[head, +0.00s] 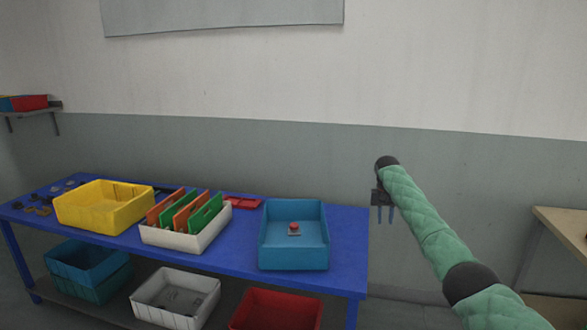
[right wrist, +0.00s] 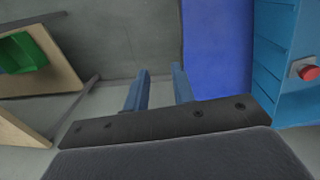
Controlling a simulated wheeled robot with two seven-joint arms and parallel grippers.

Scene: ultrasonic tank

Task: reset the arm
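My right arm reaches up from the lower right in the head view, in a green quilted sleeve. Its gripper (head: 383,214) points down just off the right end of the blue table (head: 346,238). In the right wrist view the two blue fingers (right wrist: 160,90) stand apart with nothing between them. Below them that view shows grey floor and wall, with the blue table surface (right wrist: 218,50) to the right. My left gripper is in neither view.
A blue bin (head: 294,258) holding a red-topped object (head: 294,229) stands at the table's right end. A white bin (head: 186,239) with orange and green panels and a yellow bin (head: 105,208) stand left of it. A wooden table (head: 565,228) stands far right.

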